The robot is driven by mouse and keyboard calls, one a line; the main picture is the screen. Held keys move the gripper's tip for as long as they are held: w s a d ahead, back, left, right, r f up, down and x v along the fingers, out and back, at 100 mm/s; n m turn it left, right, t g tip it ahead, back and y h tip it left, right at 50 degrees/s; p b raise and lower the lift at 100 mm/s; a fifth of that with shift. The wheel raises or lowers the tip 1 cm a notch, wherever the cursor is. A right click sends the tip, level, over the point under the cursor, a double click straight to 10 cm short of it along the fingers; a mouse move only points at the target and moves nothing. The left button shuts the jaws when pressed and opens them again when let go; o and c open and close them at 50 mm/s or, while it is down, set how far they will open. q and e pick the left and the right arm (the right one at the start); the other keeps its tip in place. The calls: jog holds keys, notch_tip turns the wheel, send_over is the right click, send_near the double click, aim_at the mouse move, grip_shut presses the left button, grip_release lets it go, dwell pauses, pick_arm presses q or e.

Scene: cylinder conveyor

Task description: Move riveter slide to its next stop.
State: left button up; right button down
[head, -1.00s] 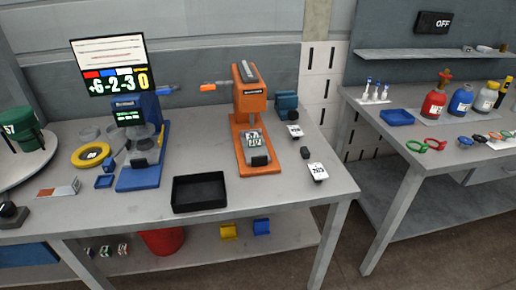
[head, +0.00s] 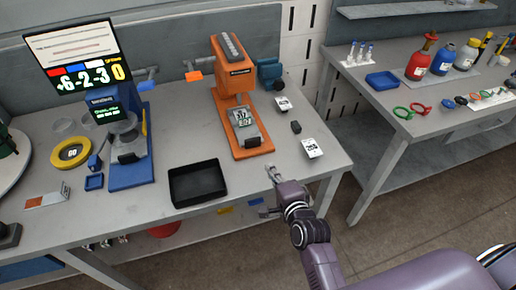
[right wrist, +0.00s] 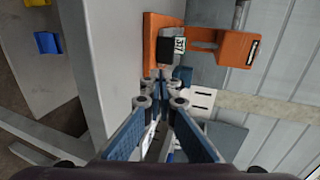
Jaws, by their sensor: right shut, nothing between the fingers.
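The orange riveter (head: 233,85) stands upright on the table, right of the blue press. Its slide (head: 246,125) sits low at the front of the orange base, with a small label reading numbers and a dark block at the front end. My right gripper (head: 271,170) is shut and empty, just in front of and to the right of the riveter's base, near the table's front edge. In the right wrist view the closed fingertips (right wrist: 160,84) point toward the riveter (right wrist: 160,40), apart from it. My left gripper is not in view.
A black tray (head: 198,183) lies left of the riveter base. A blue press (head: 130,145) and yellow ring (head: 71,152) stand farther left. White tags (head: 312,148) and a dark block (head: 296,127) lie right of the riveter. A second table (head: 430,125) stands at right.

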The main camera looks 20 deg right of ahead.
aim_at(256, 144)
jog(key=b+x, duration=0.7)
jog(key=x, duration=0.4)
jog(key=shift+w+r, duration=0.15)
jog(key=shift+w, duration=0.05)
jog(key=shift+w+a+r+b, duration=0.1)
jog(key=shift+w+b, duration=0.25)
jog(key=shift+w, duration=0.1)
